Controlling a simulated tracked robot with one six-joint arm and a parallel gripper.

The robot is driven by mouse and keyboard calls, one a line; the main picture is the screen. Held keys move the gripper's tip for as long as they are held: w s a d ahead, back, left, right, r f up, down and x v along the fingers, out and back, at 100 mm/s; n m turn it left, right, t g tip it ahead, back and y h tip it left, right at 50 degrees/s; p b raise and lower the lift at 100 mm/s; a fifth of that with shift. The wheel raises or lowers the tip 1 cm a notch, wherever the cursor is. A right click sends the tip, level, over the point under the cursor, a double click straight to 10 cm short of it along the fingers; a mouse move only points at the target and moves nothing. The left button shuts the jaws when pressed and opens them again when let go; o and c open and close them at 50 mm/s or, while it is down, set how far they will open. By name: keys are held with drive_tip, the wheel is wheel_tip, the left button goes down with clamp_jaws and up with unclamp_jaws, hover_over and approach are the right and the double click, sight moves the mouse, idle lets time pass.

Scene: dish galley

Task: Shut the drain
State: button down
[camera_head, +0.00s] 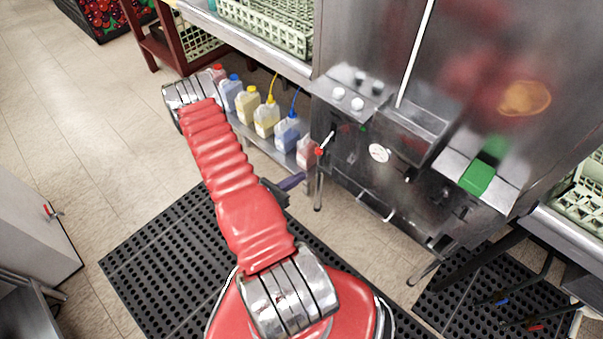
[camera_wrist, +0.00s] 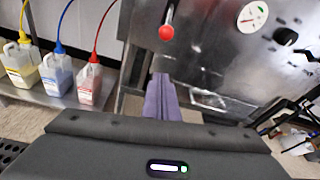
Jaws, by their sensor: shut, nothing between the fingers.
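A lever with a red ball knob (camera_head: 320,152) sticks out from the front of the steel dish machine (camera_head: 360,160), low on its left side. In the wrist view the red knob (camera_wrist: 166,32) hangs at the lower end of its short metal rod, near the top middle. I take it to be the drain lever; no label is readable. My gripper (camera_head: 301,177) has purple fingers, shut and empty. In the wrist view the fingers (camera_wrist: 161,78) point toward the machine, below the knob, with a visible gap between them.
Several chemical jugs (camera_head: 288,131) with coloured tubes stand on a low steel shelf left of the machine. A round gauge (camera_head: 379,152) and a black knob (camera_wrist: 285,36) are right of the lever. Black mats (camera_head: 150,255) cover the floor.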

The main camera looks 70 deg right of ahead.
sight(326, 142)
drive_tip(key=s+d+r, duration=0.1)
drive_tip(key=s+d, duration=0.2)
drive_tip(key=d, duration=0.4)
drive_tip(key=shift+d+r, duration=0.4)
idle(0.3)
drive_tip(key=shift+s, duration=0.1)
idle(0.3)
drive_tip(key=shift+w+r, duration=0.1)
drive_tip(key=shift+w, duration=0.1)
drive_tip(key=shift+a+r, duration=0.1)
